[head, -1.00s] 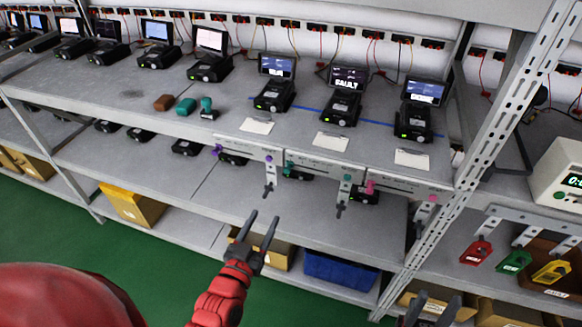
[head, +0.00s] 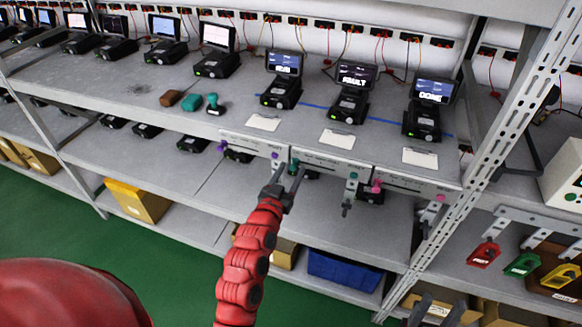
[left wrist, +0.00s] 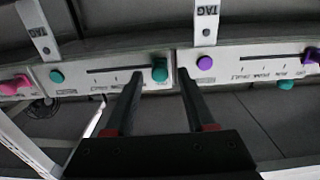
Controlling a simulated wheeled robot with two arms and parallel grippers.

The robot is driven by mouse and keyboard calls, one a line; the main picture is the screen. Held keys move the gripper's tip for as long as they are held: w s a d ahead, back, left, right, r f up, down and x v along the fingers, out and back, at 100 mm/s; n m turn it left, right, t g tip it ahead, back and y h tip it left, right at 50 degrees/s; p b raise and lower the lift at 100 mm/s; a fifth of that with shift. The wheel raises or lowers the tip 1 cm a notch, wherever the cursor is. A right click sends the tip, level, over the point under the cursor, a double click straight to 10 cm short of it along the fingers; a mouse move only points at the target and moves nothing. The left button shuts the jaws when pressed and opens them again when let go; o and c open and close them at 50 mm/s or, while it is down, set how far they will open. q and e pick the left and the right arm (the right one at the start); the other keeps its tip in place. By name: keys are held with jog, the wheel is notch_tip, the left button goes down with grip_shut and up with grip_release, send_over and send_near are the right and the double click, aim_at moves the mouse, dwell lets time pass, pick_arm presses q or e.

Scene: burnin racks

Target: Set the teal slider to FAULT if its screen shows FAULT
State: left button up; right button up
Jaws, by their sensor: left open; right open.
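The teal slider knob (head: 294,166) sits at the left end of its slot on the middle front panel (head: 325,166). A fixed teal dot (head: 352,175) marks the panel's right end. The screen above (head: 356,75) reads FAULT. My left gripper (head: 288,172) is open at the teal knob. In the left wrist view the teal knob (left wrist: 160,70) appears between my open left fingertips (left wrist: 159,76), at the slot's right end there. I cannot tell if they touch. The small position labels are hard to read. My right gripper (head: 435,305) is open at the bottom edge, away from the panels.
A purple slider knob (head: 222,147) and a pink slider knob (head: 376,185) are on the neighbouring panels. Hanging tags (left wrist: 40,30) dangle below the panels. A rack upright (head: 480,160) stands to the right. A blue bin (head: 343,270) sits on the lower shelf.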

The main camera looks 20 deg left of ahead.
pick_arm(q)
jog(key=shift+w, duration=0.45)
grip_shut()
dwell(1.2)
